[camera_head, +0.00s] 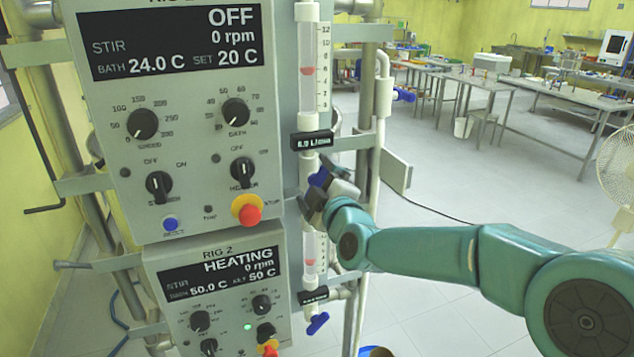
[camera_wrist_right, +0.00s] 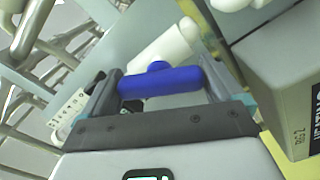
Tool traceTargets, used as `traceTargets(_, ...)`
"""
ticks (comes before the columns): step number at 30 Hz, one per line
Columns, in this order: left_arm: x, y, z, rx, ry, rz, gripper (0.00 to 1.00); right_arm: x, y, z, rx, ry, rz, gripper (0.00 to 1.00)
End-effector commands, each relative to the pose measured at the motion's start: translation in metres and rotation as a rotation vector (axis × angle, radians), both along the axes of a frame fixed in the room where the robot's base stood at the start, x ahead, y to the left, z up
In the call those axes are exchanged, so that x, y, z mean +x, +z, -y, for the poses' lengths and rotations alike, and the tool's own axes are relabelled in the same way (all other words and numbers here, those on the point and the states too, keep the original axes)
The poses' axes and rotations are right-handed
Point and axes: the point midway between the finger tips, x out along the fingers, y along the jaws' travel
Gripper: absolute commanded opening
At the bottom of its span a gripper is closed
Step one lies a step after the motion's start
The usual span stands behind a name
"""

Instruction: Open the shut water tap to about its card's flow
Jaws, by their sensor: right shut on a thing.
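My right gripper (camera_head: 322,190) is at the blue tap handle (camera_head: 318,177) below the upper flow tube. In the right wrist view the fingers (camera_wrist_right: 160,88) are shut on the two ends of the blue handle (camera_wrist_right: 165,82), which lies crosswise between them. The white valve pipe (camera_wrist_right: 165,45) runs behind it. The black flow card (camera_head: 312,139) above the tap looks like 6.0 L/min, but its print is blurred. In the upper flow tube (camera_head: 308,95) a red float (camera_head: 307,71) stands about mid-scale, near the 6. My left gripper is out of view.
The upper control panel (camera_head: 195,95) reads OFF; the Rig 2 panel (camera_head: 220,290) below reads HEATING. A second flow tube (camera_head: 309,245) and blue tap (camera_head: 318,323) sit lower. Another blue handle (camera_head: 404,95) is to the right.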

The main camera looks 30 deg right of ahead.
Motion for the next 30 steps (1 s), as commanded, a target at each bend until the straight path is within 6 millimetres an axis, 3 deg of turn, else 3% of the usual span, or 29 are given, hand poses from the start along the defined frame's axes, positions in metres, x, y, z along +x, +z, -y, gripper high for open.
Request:
traceTargets(14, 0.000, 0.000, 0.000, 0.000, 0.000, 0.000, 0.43, 0.000, -0.003, -0.001, -0.009, 0.003, -0.010, 0.64)
traceTargets(15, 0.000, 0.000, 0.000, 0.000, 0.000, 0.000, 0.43, 0.000, -0.003, -0.001, -0.009, 0.003, -0.010, 1.00)
traceTargets(23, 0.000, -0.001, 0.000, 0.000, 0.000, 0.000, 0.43, -0.003, -0.002, -0.001, -0.009, 0.001, -0.005, 1.00)
traceTargets(26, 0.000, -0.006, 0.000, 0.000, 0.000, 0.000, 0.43, -0.014, -0.002, -0.004, -0.009, 0.002, -0.004, 1.00)
traceTargets(30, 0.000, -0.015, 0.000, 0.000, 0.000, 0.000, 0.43, -0.045, -0.002, -0.011, -0.009, 0.003, -0.001, 1.00)
